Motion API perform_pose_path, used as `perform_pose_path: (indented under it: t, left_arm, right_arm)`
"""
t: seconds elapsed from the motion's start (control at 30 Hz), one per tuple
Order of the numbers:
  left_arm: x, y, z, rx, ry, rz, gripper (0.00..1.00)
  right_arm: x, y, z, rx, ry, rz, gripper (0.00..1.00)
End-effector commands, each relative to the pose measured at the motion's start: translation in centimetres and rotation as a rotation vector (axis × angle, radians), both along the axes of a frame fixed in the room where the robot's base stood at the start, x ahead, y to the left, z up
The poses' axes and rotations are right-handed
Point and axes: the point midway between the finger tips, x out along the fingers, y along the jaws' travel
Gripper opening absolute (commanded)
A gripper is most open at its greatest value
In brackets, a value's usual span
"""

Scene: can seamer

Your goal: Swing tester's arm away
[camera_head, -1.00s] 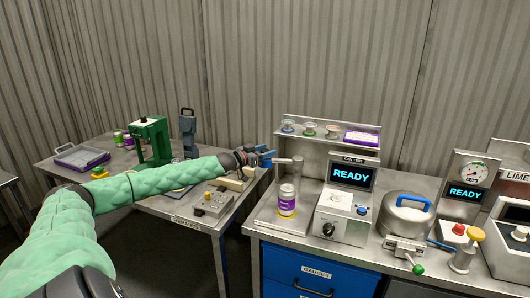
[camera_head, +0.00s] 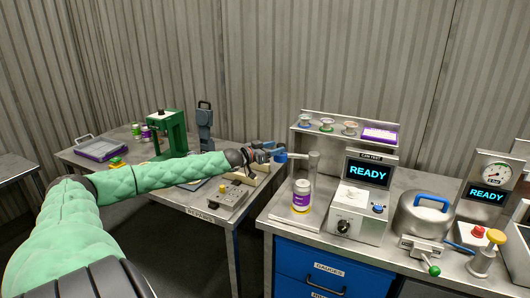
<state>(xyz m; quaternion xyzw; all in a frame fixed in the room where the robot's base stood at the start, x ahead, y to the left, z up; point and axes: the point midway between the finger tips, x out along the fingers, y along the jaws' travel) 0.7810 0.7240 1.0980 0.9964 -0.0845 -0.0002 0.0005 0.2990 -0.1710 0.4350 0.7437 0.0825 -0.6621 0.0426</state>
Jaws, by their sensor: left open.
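The can tester (camera_head: 350,212) stands on the right-hand bench, with a "READY" display (camera_head: 368,173). A grey post (camera_head: 314,168) rises at its left, and a thin horizontal arm (camera_head: 298,156) reaches left from it to a blue end (camera_head: 281,157). A can with a purple label (camera_head: 301,196) stands upright on the plate below. My left gripper (camera_head: 268,154) is open at the blue end, over the gap between the benches. At this size I cannot tell whether its fingers touch or surround the blue end. My right gripper is not in view.
A shelf (camera_head: 345,133) with several small gauges and a purple box is behind the tester. A pot with a blue handle (camera_head: 425,215) and a second "READY" unit (camera_head: 486,190) stand to the right. The left bench (camera_head: 225,205) holds a green press (camera_head: 167,133).

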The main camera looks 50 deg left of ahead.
Motion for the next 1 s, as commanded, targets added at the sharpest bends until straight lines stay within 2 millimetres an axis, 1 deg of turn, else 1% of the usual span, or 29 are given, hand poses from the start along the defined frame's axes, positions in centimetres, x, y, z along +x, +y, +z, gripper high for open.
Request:
perform_pose_path:
  t: [0.1, 0.27, 0.43, 1.0]
  left_arm:
    - [-0.5, 0.1, -0.1, 0.0, 0.001, 0.0, 0.51]
    - [-1.2, 0.1, -0.2, 0.0, 0.002, -0.001, 0.51]
    - [-1.9, 0.3, -0.1, 0.0, 0.002, -0.001, 0.51]
    - [-3.9, 0.7, -0.1, 0.0, 0.001, -0.001, 0.51]
  right_arm:
    - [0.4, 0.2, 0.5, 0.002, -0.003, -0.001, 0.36]
    - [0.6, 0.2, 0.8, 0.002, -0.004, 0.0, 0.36]
    - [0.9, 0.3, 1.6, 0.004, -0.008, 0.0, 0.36]
    - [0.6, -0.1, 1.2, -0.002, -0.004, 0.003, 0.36]
